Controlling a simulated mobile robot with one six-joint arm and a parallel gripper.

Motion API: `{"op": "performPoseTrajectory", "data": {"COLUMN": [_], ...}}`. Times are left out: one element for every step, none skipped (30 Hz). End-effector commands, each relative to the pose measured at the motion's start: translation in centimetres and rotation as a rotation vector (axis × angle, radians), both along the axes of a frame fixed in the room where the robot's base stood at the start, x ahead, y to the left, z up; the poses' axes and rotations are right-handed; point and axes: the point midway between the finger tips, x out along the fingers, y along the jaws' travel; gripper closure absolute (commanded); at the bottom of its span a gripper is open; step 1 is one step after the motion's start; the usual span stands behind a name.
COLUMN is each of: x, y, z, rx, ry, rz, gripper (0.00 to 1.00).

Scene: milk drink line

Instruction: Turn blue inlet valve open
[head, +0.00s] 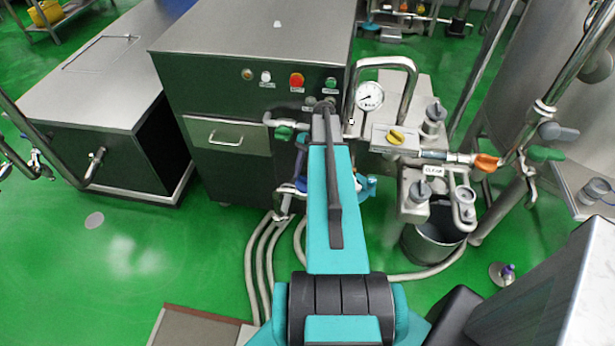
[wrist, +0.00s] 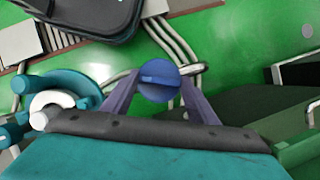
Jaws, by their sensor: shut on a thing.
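The blue inlet valve handle (wrist: 159,80) shows in the wrist view as a round blue knob with a raised bar across it. My gripper (wrist: 160,88) is shut on it, with one purple-grey finger on each side. The raised bar lies roughly level across that picture. In the head view my teal arm covers most of the valve, and only a bit of blue (head: 301,184) shows beside the arm.
A steel cabinet (head: 235,95) with buttons and a drawer stands behind the arm. A pressure gauge (head: 369,96), a green handle (head: 283,133), a yellow knob (head: 396,137) and an orange handle (head: 486,162) are close by. Pale hoses (head: 262,250) run across the green floor.

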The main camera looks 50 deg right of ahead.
Motion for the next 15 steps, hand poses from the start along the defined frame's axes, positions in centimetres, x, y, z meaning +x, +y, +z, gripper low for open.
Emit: {"op": "performPoseTrajectory", "data": {"x": [0.06,0.1,0.13,0.15,0.16,0.15,0.14,0.16,0.19,0.2,0.2,0.21,0.21,0.21,0.2], "y": [0.0,0.02,0.02,0.04,0.06,0.07,0.06,0.07,0.09,0.1,0.12,0.14,0.16,0.17,0.17], "z": [-0.13,-0.13,-0.13,-0.12,-0.1,-0.09,-0.09,-0.09,-0.08,-0.08,-0.07,-0.06,-0.05,-0.05,-0.05], "rx": [0.002,0.002,0.0,0.001,0.001,0.001,0.0,0.0,0.001,0.0,0.0,0.001,0.001,0.001,0.001], "ry": [0.004,0.003,0.004,0.004,0.003,0.003,0.004,0.003,0.003,0.003,0.003,0.004,0.004,0.003,0.003], "rz": [0.046,0.074,0.111,0.138,0.165,0.198,0.223,0.246,0.276,0.296,0.316,0.34,0.357,0.371,0.39], "gripper": [0.69,0.69,0.69,0.69,0.69,0.69,0.69,0.69,0.69,0.69,0.69,0.69,0.69,0.69,0.69]}}
